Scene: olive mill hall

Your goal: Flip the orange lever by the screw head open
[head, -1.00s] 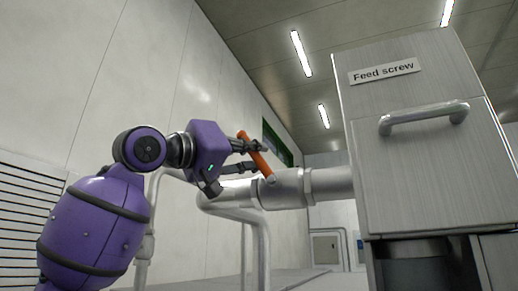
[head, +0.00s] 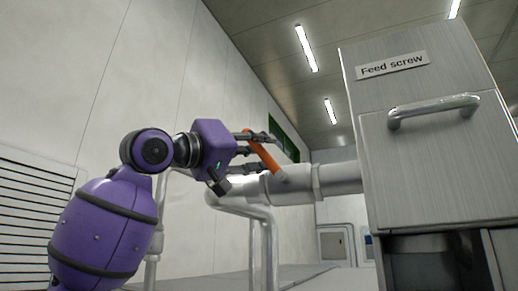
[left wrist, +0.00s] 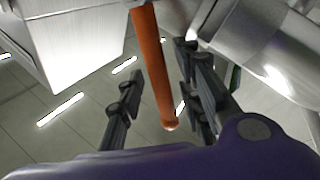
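The orange lever (head: 266,159) is a straight bar on the metal pipe by the feed screw housing. In the head view it leans up and to the left from its pivot on the pipe. My left gripper (head: 265,153) is at the lever, with one finger above and one below, partly overlapped by the bar. In the left wrist view the lever (left wrist: 153,70) runs between the two fingers of the left gripper (left wrist: 160,68), its rounded free end towards the palm. The fingers are apart, with a visible gap to the lever on each side. My right gripper is not in view.
The metal housing labelled "Feed screw" (head: 375,95), with a bar handle (head: 433,109), stands to the right. The thick pipe (head: 335,180) joins it to the lever's pivot, and a bent pipe (head: 268,240) runs down below. A pale wall (head: 150,60) is on the left.

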